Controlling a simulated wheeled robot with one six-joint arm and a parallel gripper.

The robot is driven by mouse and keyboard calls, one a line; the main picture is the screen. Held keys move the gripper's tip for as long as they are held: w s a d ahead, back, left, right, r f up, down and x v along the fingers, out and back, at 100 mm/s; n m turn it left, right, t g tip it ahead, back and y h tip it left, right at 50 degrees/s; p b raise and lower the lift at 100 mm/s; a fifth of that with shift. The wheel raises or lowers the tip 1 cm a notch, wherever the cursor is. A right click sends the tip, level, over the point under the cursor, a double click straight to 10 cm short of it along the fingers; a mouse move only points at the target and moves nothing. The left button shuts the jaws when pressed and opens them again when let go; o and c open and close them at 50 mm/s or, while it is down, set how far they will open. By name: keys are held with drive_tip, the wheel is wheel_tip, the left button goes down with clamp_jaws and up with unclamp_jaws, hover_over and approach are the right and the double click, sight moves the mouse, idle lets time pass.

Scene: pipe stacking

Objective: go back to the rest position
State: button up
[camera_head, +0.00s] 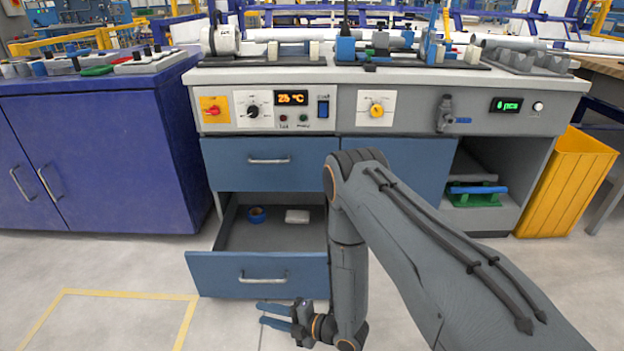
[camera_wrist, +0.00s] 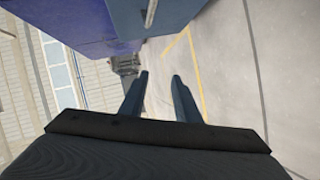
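My gripper (camera_head: 274,316) is low in front of the open lower drawer, near the floor, with its fingers pointing left in the head view. In the wrist view my gripper (camera_wrist: 160,98) shows two separated fingers with nothing between them. My arm runs from the lower right up to the elbow and down to the gripper, hiding part of the workbench front. No task object is held.
A blue cabinet (camera_head: 95,160) stands left. A yellow bin (camera_head: 566,185) stands right. Pipes (camera_head: 515,43) lie on the workbench (camera_head: 440,76). The floor at front left is clear.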

drive_tip(key=w+a+r+m+h, duration=0.1)
drive_tip(key=w+r+m+h, duration=0.3)
drive_tip(key=w+r, duration=0.25)
wheel_tip(320, 180, up, 11)
drive_tip(key=s+d+m+h, duration=0.2)
drive_tip(key=m+h, duration=0.2)
drive_tip(key=m, duration=0.1)
drive_tip(key=s+d+r+m+g+h, duration=0.2)
drive_tip(key=s+d+r+m, duration=0.15)
drive_tip(key=s+r, duration=0.35)
drive_tip(key=s+d+r+m+g+h, duration=0.1)
drive_tip(key=s+d+r+m+g, duration=0.15)
drive_tip(key=s+r+m, duration=0.55)
drive_tip(key=s+d+r+m+g+h, duration=0.15)
drive_tip(key=s+d+r, duration=0.25)
drive_tip(key=s, duration=0.6)
drive_tip(key=d+r+m+p, duration=0.3)
drive_tip(key=d+r+p, duration=0.7)
drive_tip(key=r+p, duration=0.3)
drive_tip(key=d+r+m+h+p, duration=0.1)
drive_tip(key=d+r+m+p, duration=0.2)
drive_tip(key=d+r+p, duration=0.8)
wheel_tip(320, 180, up, 3)
drive_tip(key=p, duration=0.4)
